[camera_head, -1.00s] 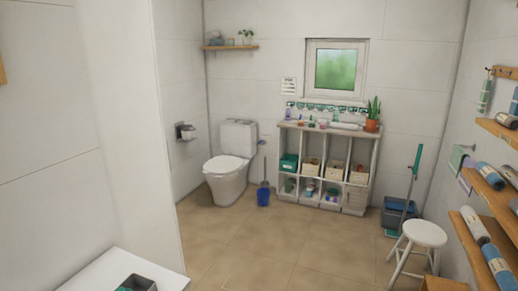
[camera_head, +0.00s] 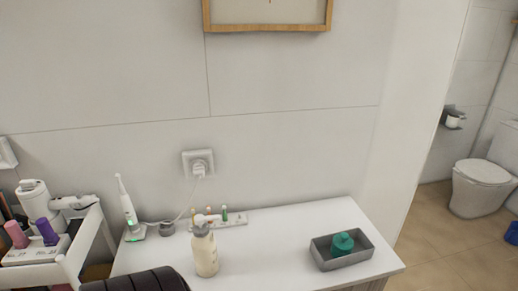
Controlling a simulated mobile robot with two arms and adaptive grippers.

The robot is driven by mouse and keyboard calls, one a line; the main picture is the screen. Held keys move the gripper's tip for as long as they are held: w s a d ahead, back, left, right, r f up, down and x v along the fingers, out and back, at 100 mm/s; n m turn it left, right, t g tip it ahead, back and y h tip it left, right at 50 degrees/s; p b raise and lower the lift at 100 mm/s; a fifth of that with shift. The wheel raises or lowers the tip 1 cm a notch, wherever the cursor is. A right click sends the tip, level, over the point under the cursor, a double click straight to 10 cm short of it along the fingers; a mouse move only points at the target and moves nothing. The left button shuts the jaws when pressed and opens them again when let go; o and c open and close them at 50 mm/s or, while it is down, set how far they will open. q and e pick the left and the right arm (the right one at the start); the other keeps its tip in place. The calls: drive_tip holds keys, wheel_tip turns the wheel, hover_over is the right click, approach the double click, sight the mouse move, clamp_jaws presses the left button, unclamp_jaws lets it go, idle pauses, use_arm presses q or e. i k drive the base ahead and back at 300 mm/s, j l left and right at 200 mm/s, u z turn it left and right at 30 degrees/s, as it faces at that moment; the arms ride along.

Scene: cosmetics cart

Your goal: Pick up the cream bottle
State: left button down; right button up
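A cream-coloured bottle (camera_head: 205,254) with a narrower pale top stands upright on the white counter (camera_head: 285,250), left of the counter's middle. It stands in front of a small white holder. Neither of my grippers is in the head view, so I cannot tell their state or distance from the bottle.
A grey tray (camera_head: 342,261) holding a green container (camera_head: 342,243) sits at the counter's right. Behind the bottle are a white holder (camera_head: 234,219) and an electric toothbrush (camera_head: 129,207). A white cart (camera_head: 70,260) with cosmetics stands left. A dark ribbed object (camera_head: 140,281) covers the bottom edge.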

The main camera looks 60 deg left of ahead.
sight(205, 251)
drive_tip(key=u, duration=2.2)
